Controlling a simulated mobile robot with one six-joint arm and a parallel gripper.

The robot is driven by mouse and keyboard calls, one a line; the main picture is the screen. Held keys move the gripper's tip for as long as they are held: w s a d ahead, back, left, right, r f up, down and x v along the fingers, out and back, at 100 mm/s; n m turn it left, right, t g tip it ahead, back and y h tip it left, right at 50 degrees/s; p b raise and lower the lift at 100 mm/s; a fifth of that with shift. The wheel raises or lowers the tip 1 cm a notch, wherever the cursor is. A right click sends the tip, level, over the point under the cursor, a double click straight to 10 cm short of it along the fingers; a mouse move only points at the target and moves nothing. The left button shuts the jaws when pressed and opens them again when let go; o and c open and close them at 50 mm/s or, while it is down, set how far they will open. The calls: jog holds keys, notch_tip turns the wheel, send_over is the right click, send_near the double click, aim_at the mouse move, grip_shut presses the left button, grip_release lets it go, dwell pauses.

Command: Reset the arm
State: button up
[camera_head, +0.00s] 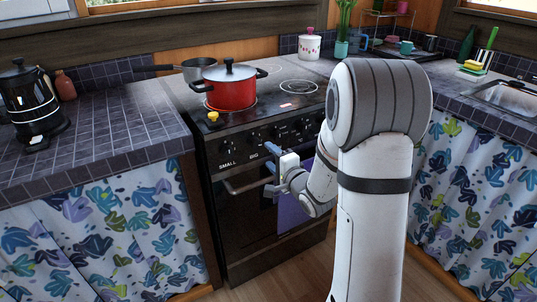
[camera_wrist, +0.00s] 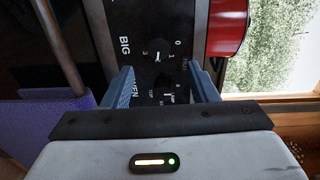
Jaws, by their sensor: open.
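My gripper (camera_head: 270,178) is in front of the stove's control panel, at the end of my white arm. In the wrist view my gripper (camera_wrist: 162,88) has its two blue fingers apart with nothing held between them. A black knob (camera_wrist: 158,52) labelled BIG shows just beyond the fingers, and another knob (camera_wrist: 168,96) labelled OVEN shows between them in the picture. I cannot tell whether the fingers touch the panel. My arm hides part of the stove front.
A red pot (camera_head: 230,88) with a lid stands on the stove (camera_head: 262,130), with a grey saucepan (camera_head: 198,69) behind it. A purple towel (camera_head: 295,212) hangs at the oven handle (camera_head: 245,185). A black kettle (camera_head: 30,105) stands on the left counter (camera_head: 110,135). Wooden floor (camera_head: 285,270) lies below.

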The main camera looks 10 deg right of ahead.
jog(key=s+d+r+n+g+h+p, duration=0.3)
jog(key=s+r+n+g+h+p, duration=0.3)
jog(key=s+r+p, duration=0.45)
jog(key=s+a+r+n+g+p, duration=0.2)
jog(key=s+r+n+g+p, duration=0.1)
jog(key=s, duration=0.7)
jog(key=s+a+r+n+g+p, duration=0.2)
jog(key=s+r+n+g, duration=0.3)
jog(key=s, duration=0.5)
jog(key=shift+s+r+y+p, duration=0.15)
jog(key=shift+r+y+p, duration=0.15)
jog(key=shift+r+p, duration=0.35)
jog(key=shift+f, duration=0.15)
